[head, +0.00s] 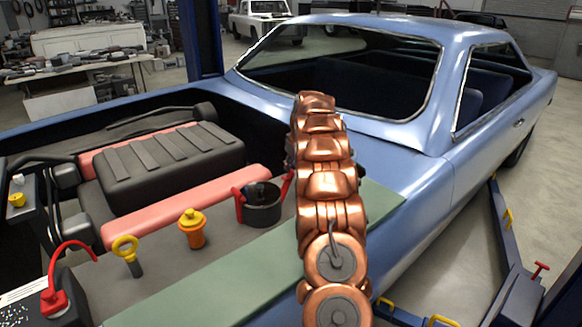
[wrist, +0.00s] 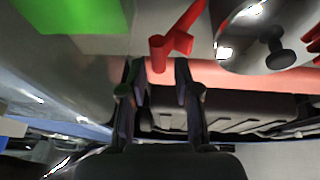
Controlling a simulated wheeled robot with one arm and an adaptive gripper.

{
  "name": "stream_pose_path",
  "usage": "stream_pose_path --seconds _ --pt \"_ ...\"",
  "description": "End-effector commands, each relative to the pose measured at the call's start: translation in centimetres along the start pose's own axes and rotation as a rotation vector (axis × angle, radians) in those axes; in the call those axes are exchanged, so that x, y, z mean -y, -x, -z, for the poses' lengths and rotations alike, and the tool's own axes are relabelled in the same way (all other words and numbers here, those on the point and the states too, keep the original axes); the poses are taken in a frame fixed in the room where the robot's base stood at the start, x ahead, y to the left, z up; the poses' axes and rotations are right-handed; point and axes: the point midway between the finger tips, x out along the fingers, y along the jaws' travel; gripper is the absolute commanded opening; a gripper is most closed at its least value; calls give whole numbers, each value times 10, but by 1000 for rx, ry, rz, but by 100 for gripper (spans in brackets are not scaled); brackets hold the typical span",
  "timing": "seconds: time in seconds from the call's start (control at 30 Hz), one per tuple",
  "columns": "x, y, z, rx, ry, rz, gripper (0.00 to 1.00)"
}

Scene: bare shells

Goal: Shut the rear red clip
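A dark round canister (head: 262,210) stands on the grey ledge beside the engine, with a red clip on each side. The left clip (head: 239,205) is upright against its side. The right clip (head: 288,183) leans outward at the top, partly behind my copper arm. In the wrist view the canister (wrist: 236,50) is at the upper right, and a red clip (wrist: 182,35) slants out from it, apart from its wall. My gripper (wrist: 160,66) is open, with the clip's thick end at the gap between its fingertips; contact cannot be told. The head view hides my gripper behind the arm.
An orange-capped bottle (head: 192,230), a yellow ring handle (head: 127,252) and a red battery clamp (head: 55,298) are left of the canister. The black engine cover (head: 165,165) is behind. A green mat (head: 225,285) covers the near fender.

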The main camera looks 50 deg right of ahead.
Motion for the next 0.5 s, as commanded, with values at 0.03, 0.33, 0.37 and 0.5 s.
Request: stream_pose_path --seconds 0.03,0.33,0.37,0.5 --pt "-1 -6 0 2 -1 1 31" --pt "-1 -22 0 -2 -2 -1 31" --pt "-1 -22 0 -2 -2 -1 31" --pt "-1 -22 0 -2 -1 -1 26"
